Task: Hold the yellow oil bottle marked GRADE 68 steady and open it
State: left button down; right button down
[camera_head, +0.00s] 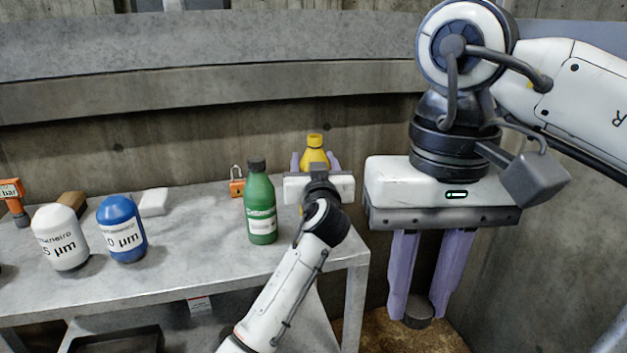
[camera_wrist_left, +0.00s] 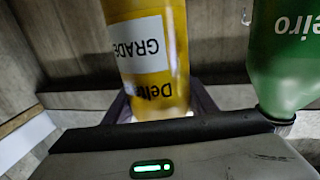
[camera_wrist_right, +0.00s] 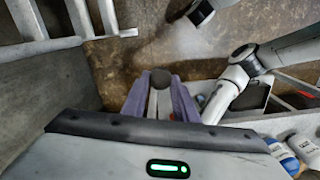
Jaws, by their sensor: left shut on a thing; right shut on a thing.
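The yellow oil bottle (camera_head: 314,155) stands at the back right of the table, largely hidden by my left wrist. Its yellow neck shows above, with no dark cap on it. In the left wrist view its label (camera_wrist_left: 145,50) reads GRADE upside down; the number is out of sight. My left gripper (camera_head: 315,163) is shut around the bottle, a purple finger on each side. My right gripper (camera_head: 418,301) points down, right of the table and away from the bottle. It is shut on a round dark cap (camera_head: 418,314), which also shows in the right wrist view (camera_wrist_right: 160,78).
A green bottle (camera_head: 261,205) with a dark cap stands close left of my left gripper. Blue (camera_head: 122,230) and white (camera_head: 60,238) canisters and an orange padlock (camera_head: 237,186) are farther left. A concrete wall (camera_head: 190,140) is behind. The table's front middle is clear.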

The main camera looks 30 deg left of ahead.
pick_arm(q)
jog(key=shift+f, duration=1.65)
jog(key=shift+f+b, duration=0.2)
jog(key=shift+b, duration=0.2)
jog(key=c, duration=0.7)
grip_release()
jog(key=shift+c, duration=0.2)
